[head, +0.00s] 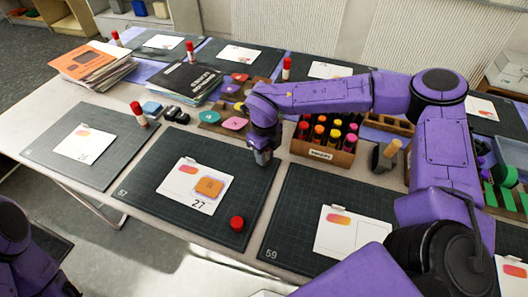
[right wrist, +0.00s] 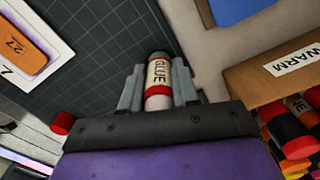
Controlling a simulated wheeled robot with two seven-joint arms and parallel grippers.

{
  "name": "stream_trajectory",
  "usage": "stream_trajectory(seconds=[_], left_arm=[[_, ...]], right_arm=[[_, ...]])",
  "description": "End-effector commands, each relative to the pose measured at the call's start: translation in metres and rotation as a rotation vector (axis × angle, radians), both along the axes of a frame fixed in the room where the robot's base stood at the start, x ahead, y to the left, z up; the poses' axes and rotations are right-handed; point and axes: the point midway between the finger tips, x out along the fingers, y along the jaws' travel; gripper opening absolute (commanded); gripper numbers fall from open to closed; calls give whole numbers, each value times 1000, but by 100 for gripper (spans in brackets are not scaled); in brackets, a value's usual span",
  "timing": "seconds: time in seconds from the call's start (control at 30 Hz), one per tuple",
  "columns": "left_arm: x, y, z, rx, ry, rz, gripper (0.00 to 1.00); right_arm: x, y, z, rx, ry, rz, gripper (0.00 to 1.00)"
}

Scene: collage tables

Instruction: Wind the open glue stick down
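In the head view my right gripper (head: 263,156) is above the top right part of the middle mat; the stick is mostly hidden there. A loose red cap (head: 237,223) lies on that mat's lower right, and also shows in the right wrist view (right wrist: 62,123). My left gripper is out of view.
The middle mat (head: 150,217) carries a card marked 27 (head: 178,184) with an orange piece (head: 209,187). A crate of colored bottles (head: 322,152) stands right of my gripper. Other capped glue sticks (head: 138,114) stand on other mats. Colored shapes (head: 235,123) lie behind.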

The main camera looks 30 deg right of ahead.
Motion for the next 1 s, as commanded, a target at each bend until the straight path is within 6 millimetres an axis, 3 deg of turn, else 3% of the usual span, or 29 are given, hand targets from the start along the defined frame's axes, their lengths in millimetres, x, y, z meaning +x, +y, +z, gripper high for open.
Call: stream_trajectory(seconds=[0.03, 0.07, 0.13, 0.77, 1.0], left_arm=[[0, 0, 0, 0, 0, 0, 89], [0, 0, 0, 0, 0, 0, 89], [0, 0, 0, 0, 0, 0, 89], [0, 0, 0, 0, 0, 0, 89], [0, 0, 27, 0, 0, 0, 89]], right_arm=[[0, 0, 0, 0, 0, 0, 0], [0, 0, 0, 0, 0, 0, 27], [0, 0, 0, 0, 0, 0, 6], [0, 0, -1, 0, 0, 3, 6], [0, 0, 4, -1, 4, 177, 6]])
